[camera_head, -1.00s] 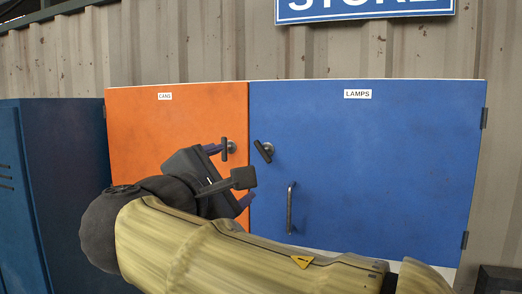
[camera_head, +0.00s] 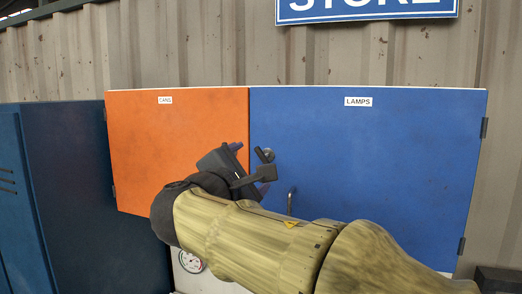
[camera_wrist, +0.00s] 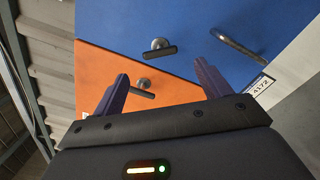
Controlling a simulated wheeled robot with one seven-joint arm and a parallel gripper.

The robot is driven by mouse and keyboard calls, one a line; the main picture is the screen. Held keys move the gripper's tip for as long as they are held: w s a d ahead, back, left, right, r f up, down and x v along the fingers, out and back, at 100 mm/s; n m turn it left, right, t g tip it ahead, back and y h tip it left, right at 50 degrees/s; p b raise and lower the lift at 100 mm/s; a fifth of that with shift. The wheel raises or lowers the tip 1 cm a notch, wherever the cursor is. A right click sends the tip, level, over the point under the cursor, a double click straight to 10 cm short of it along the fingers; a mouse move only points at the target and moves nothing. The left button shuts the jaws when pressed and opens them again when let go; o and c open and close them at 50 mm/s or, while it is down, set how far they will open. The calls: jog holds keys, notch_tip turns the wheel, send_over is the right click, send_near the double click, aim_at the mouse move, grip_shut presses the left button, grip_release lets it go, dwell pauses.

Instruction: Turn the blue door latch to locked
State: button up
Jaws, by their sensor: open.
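The blue door (camera_head: 370,170), labelled LAMPS, is closed on the right of the head view. Its latch (camera_head: 265,154), a dark bar on a round grey base, sits near the door's left edge, tilted and partly covered by my gripper. In the wrist view the blue door latch (camera_wrist: 161,49) lies beyond the gap between the fingertips, with its bar nearly level in that picture. My gripper (camera_head: 252,160) is open and empty, in front of the seam between the doors and close to the latch. In the wrist view my gripper (camera_wrist: 161,72) has nothing between its fingers.
The orange door (camera_head: 170,145), labelled CANS, adjoins on the left; its latch (camera_wrist: 144,86) shows between my fingers in the wrist view. A bar handle (camera_head: 290,200) stands out from the blue door below the latch. A dark blue locker (camera_head: 85,190) stands at left.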

aim_at(262, 159)
jog(key=p+x, duration=0.3)
jog(key=x, duration=0.6)
jog(key=shift+w+p, duration=0.1)
jog(key=shift+p, duration=0.3)
jog(key=c, duration=1)
